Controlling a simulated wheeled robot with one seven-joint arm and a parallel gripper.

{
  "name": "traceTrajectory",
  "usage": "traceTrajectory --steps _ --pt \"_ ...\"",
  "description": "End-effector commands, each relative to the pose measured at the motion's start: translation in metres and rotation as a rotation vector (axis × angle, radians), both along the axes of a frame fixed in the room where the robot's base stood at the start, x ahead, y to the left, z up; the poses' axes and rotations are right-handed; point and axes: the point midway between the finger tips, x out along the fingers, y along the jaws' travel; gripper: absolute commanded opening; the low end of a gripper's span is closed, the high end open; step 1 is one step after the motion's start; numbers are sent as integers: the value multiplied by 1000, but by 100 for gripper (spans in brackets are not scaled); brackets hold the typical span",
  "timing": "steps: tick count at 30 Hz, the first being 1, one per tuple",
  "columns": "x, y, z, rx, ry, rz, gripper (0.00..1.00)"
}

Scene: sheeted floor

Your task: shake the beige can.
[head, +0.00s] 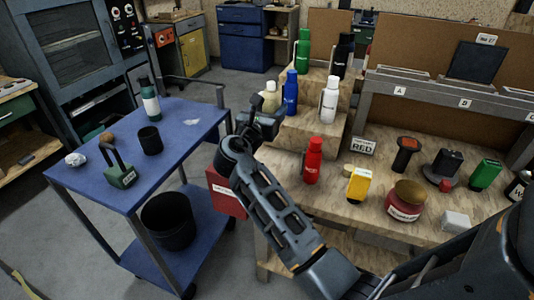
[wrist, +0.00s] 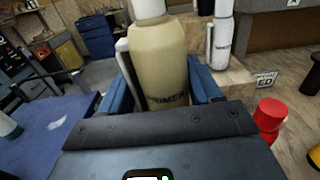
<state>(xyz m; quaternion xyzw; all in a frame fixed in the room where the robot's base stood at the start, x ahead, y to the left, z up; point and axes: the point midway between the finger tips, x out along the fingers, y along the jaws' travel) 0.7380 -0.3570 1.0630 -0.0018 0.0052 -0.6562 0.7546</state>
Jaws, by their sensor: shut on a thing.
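The beige can (wrist: 158,62) has a white cap and dark lettering reading like "PRIMER". It stands nearly upright in the wrist view, between the two blue fingers of my gripper (wrist: 165,88). In the head view the beige can (head: 270,92) shows behind my gripper (head: 262,108), at the left side of the wooden stepped stand. My gripper is shut on the can. The can's base is hidden, so I cannot tell whether it touches the stand.
The stepped stand (head: 312,128) holds blue, white, green and black cans close to the right. A red can (head: 313,160) and other items stand on the workbench (head: 335,202). A blue cart (head: 85,172) with a white-and-green bottle (head: 149,102) is at left, across a floor gap.

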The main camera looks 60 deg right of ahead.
Motion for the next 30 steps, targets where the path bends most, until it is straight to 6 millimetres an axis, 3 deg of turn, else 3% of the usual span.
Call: traceTrajectory --steps 1,2,3,6,8,11,12,13,14,15,16,18,19,21,23,27,30 --pt "1 0 45 -10 -31 0 53" --pt "1 0 53 -8 -23 0 53" --pt "1 0 49 -4 -13 0 53" --pt "0 0 -17 1 9 0 53" --pt "1 0 -23 -4 -6 0 53" --pt "1 0 41 -11 -32 0 53" --pt "1 0 53 -8 -23 0 53" --pt "1 0 53 -6 -17 0 53" --pt "0 0 38 -1 -4 0 53" --pt "-1 0 5 2 10 -1 53" --pt "-1 0 -14 1 10 0 53" --pt "1 0 -23 -4 -6 0 53" --pt "1 0 -9 -8 -17 0 53" --pt "1 0 41 -11 -32 0 53" --pt "1 0 54 -6 -20 0 53" --pt "0 0 -22 -1 5 0 53" --pt "1 0 -20 -5 -12 0 53"
